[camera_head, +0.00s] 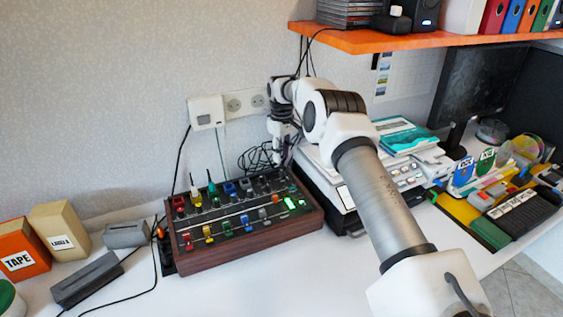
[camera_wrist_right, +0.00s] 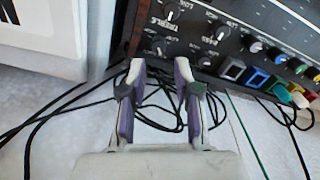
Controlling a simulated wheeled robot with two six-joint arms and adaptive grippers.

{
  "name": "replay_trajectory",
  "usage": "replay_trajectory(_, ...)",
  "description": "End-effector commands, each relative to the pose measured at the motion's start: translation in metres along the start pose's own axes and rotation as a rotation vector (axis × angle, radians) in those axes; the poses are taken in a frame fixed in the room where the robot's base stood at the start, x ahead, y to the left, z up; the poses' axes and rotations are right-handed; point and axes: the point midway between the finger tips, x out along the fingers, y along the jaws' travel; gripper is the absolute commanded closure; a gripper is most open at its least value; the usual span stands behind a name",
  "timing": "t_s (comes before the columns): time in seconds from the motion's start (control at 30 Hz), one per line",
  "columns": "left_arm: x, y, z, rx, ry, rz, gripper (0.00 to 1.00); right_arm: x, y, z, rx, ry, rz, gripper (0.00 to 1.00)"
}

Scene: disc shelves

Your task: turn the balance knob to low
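The mixer (camera_head: 245,235) is a dark panel in a brown wooden case with coloured sliders and small knobs. It also shows across the top of the right wrist view (camera_wrist_right: 240,50). There, several black knobs with white marks sit at its near corner. TREBLE, BASS and LOW lettering shows; I cannot read a balance label, so I cannot tell which knob is the balance knob. My right gripper (camera_wrist_right: 160,80) is open and empty, its fingertips apart, just short of the panel's edge. In the head view, my right gripper (camera_head: 281,150) is at the mixer's back right corner. My left gripper is not in view.
A white printer-like machine (camera_head: 340,200) stands right of the mixer. Loose black cables (camera_wrist_right: 160,110) lie beneath my right fingers. An orange shelf (camera_head: 400,38) hangs above. An orange TAPE box (camera_head: 22,250) and grey blocks stand left. White table is clear in front.

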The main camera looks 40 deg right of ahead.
Motion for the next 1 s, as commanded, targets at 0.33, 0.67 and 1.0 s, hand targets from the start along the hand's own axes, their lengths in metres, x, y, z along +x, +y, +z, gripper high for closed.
replay_trajectory(0.33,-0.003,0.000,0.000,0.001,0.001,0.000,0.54,0.057,0.000,0.001,0.001,-0.001,-0.001,0.68)
replay_trajectory(0.67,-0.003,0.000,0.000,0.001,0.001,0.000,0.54,0.059,0.000,0.001,0.001,0.000,0.000,0.97)
replay_trajectory(1.0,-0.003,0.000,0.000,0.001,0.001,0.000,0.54,0.059,0.000,0.001,-0.104,-0.001,-0.001,1.00)
